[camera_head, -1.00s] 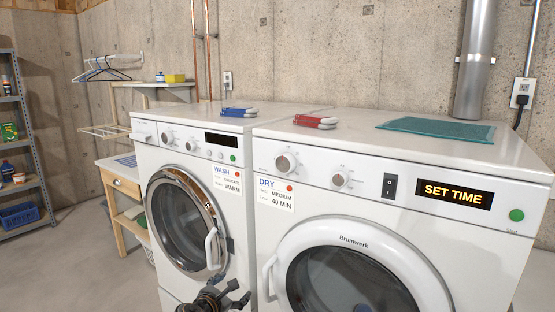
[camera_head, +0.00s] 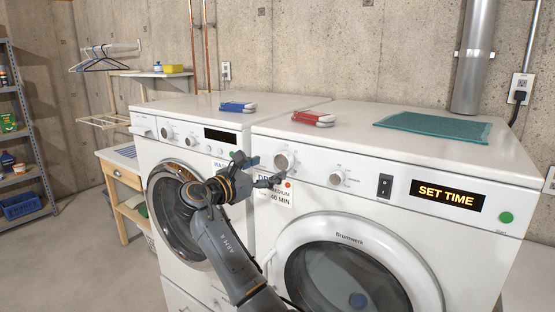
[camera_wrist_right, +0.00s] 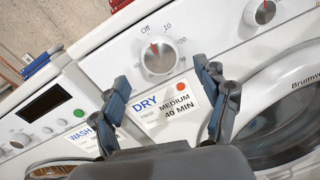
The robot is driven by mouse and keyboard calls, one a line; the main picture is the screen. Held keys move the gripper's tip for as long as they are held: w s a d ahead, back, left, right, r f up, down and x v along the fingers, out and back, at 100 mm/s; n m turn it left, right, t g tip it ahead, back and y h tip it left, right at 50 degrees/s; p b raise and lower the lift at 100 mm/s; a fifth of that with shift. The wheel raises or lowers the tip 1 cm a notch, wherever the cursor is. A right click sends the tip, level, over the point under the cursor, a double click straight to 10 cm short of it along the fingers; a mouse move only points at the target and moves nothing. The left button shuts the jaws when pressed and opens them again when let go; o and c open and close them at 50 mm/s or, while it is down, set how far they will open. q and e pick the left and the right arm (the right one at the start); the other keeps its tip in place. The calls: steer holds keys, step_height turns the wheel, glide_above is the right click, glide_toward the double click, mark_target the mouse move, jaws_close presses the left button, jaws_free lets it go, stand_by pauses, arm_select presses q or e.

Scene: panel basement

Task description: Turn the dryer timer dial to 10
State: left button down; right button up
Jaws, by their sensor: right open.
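My right gripper (camera_head: 258,169) is open and empty, just left of the dial in the head view. In the wrist view its two fingers (camera_wrist_right: 162,78) are spread on either side below the dial, apparently not touching it. The dryer display (camera_head: 447,195) reads "SET TIME". My left gripper is not in view.
A second dryer knob (camera_head: 337,177), a black switch (camera_head: 385,185) and a green button (camera_head: 506,218) are on the same panel. A label (camera_wrist_right: 175,105) below the dial reads DRY, MEDIUM, 40 MIN. The washer (camera_head: 144,124) stands at left.

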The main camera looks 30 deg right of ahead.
mark_target(281, 161)
steer(key=p+x, duration=0.1)
steer(key=x, duration=0.3)
steer(key=shift+w+d, duration=0.15)
steer(key=shift+d, duration=0.25)
steer(key=c, duration=1.2)
steer(key=shift+m, duration=0.4)
steer(key=m+b, duration=0.1)
steer(key=m, duration=0.2)
steer(key=shift+m, duration=0.3)
steer(key=shift+r+m+y+b, duration=0.1)
steer(key=shift+m+y+b, duration=0.4)
steer(key=shift+m, duration=1.6)
